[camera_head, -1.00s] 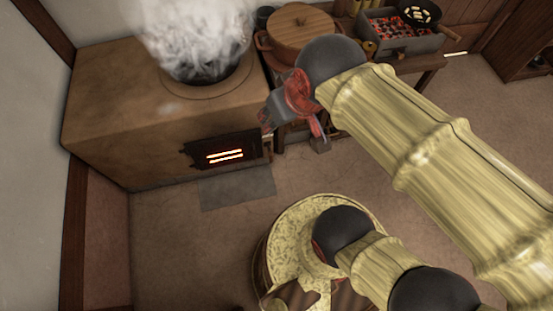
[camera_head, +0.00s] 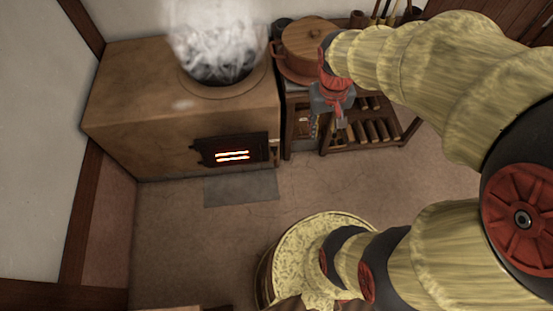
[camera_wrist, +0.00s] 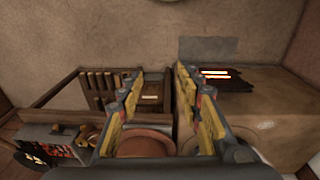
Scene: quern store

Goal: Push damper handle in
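The brown clay stove (camera_head: 180,110) stands at the left in the head view, with a dark fire door (camera_head: 228,150) glowing through its slots. It shows upside down at the right of the wrist view (camera_wrist: 255,100). A small pale part (camera_head: 275,152) at the stove's front right edge may be the damper handle; it is too small to be sure. My gripper (camera_head: 328,128) hangs right of the stove, in front of the wooden rack. In the wrist view its two fingers (camera_wrist: 160,75) are well apart with nothing between them.
A lidded brown pot (camera_head: 307,45) stands behind my gripper. A wooden rack (camera_head: 370,135) is to its right. A grey floor plate (camera_head: 241,189) lies before the stove. A round stone-topped stand (camera_head: 300,245) is in front. Smoke rises from the stove's top opening.

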